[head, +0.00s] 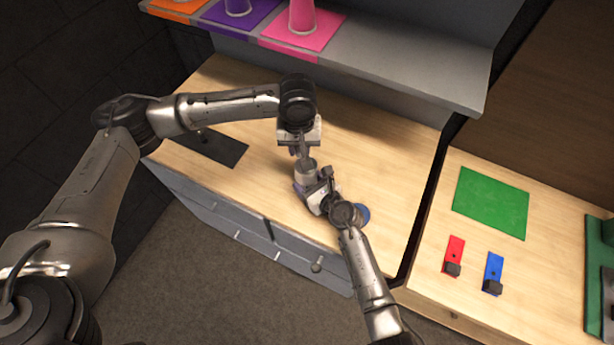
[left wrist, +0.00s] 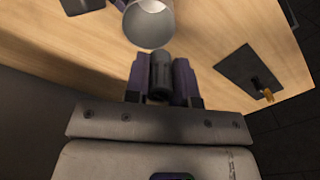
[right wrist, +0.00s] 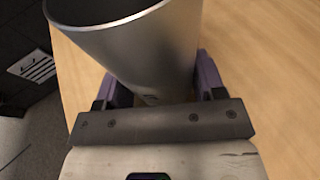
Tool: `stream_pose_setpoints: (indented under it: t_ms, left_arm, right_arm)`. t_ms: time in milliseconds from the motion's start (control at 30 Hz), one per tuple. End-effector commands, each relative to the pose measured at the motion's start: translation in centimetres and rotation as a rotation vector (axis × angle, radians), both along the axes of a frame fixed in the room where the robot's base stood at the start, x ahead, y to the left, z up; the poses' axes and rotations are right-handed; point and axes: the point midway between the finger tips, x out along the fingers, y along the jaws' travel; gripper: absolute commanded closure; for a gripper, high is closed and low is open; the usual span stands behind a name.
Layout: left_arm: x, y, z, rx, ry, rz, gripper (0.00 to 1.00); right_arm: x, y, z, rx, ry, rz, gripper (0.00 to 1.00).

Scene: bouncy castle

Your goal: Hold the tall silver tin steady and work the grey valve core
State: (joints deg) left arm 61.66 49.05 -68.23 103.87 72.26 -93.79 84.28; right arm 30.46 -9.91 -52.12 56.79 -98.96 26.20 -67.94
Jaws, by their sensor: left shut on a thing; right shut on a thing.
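The tall silver tin (head: 306,172) stands on the wooden worktop with its open rim up. It fills much of the right wrist view (right wrist: 150,55), and its open end shows in the left wrist view (left wrist: 148,25). My right gripper (head: 308,187) is shut around its side. My left gripper (head: 303,154) is shut and points down above the tin. The left wrist view shows it gripping the grey valve core (left wrist: 160,72), a dark grey cylinder, close to the tin's rim. I cannot tell whether the core touches the tin.
A dark plate (head: 218,148) with a small upright piece lies left on the worktop. A blue round thing (head: 362,214) sits beside my right wrist. A grey shelf (head: 400,75) overhangs the back. The right table holds a green mat (head: 490,203), a red piece (head: 455,250) and a blue piece (head: 493,268).

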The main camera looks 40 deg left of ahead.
Motion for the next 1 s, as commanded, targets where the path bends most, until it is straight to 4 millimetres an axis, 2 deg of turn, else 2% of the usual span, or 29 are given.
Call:
stream_pose_setpoints:
  t_ms: [133, 167, 467, 767, 867, 1000]
  left_arm:
    - [0.0, 0.0, 0.0, 0.000, 0.000, 0.000, 0.99]
    - [0.0, 0.0, 0.0, 0.000, 0.000, 0.000, 0.74]
    - [0.0, 0.0, 0.0, 0.000, 0.000, 0.000, 0.46]
    - [0.0, 0.0, 0.4, -0.001, -0.001, 0.000, 0.46]
    - [0.0, 0.0, 1.4, -0.002, -0.001, 0.000, 0.46]
    - [0.1, 0.0, 3.9, -0.002, -0.004, 0.001, 0.46]
  right_arm:
    - [0.0, 0.0, 0.0, 0.000, 0.000, 0.000, 0.50]
    - [0.0, 0.0, 0.0, 0.000, 0.000, 0.000, 0.50]
    - [0.0, 0.0, 0.0, 0.000, 0.000, 0.000, 0.50]
    - [0.0, 0.0, 0.0, 0.000, 0.000, 0.000, 0.50]
    - [0.0, 0.0, 0.0, 0.000, 0.000, 0.000, 0.50]
    - [0.0, 0.0, 0.0, 0.000, 0.000, 0.000, 0.50]
